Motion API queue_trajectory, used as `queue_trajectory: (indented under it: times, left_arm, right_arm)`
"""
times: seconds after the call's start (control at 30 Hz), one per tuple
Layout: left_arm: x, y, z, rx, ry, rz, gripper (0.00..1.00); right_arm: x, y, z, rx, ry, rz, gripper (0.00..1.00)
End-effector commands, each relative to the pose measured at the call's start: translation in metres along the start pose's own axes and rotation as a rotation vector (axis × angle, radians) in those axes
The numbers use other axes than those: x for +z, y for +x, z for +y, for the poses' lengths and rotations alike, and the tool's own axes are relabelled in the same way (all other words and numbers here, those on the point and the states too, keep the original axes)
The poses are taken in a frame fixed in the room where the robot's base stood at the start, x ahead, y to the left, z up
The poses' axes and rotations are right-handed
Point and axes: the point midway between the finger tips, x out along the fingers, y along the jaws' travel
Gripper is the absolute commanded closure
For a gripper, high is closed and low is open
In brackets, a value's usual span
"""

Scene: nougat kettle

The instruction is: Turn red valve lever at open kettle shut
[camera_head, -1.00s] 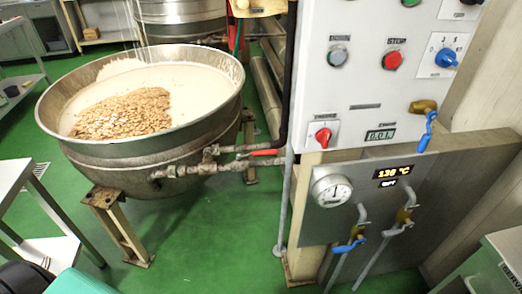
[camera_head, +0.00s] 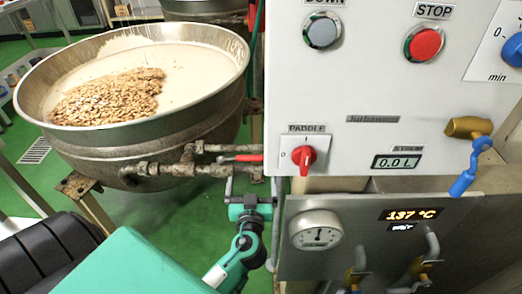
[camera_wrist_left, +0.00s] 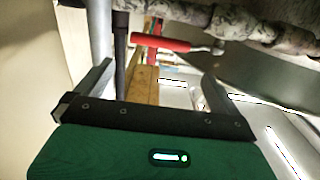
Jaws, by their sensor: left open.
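The red valve lever (camera_head: 245,158) sits on the rusty pipework beside the open kettle (camera_head: 150,150) and lies roughly level, its red grip pointing right. The kettle holds a pale mix with a heap of nuts. My left gripper (camera_head: 250,185) is just below the lever in the head view, with its fingers pointing up at the pipe. In the left wrist view the red lever (camera_wrist_left: 162,43) lies beyond the fingertips of the left gripper (camera_wrist_left: 155,68), across the gap between them. The fingers are apart and empty; I see no contact. My right gripper is not in view.
A white control panel (camera_head: 365,80) stands at the right, with a red paddle knob (camera_head: 304,156) close to the lever. Below it is a grey panel with a pressure gauge (camera_head: 315,230). A blue-handled brass tap (camera_head: 470,165) sticks out further right. Green floor shows under the kettle.

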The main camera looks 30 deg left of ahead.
Motion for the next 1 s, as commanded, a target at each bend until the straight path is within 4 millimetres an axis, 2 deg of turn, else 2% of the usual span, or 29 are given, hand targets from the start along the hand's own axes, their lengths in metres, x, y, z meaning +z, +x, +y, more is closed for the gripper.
queue_trajectory:
  times: [0.17,0.4,0.6,0.8,1.0]
  left_arm:
    - [-0.003,0.025,0.0,-0.001,0.003,0.002,0.0]
    - [-0.003,0.077,0.0,0.0,0.006,0.001,0.0]
    - [-0.001,0.113,0.0,0.0,0.006,-0.001,0.0]
    - [0.001,0.131,0.0,0.001,0.004,-0.003,0.0]
    - [0.001,0.135,0.0,0.001,0.004,-0.003,0.0]
  right_arm:
    - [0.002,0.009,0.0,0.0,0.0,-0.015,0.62]
    - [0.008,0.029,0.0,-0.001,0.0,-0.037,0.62]
    - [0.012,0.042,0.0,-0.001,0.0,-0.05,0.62]
    - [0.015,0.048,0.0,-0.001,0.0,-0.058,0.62]
    - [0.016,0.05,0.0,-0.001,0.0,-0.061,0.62]
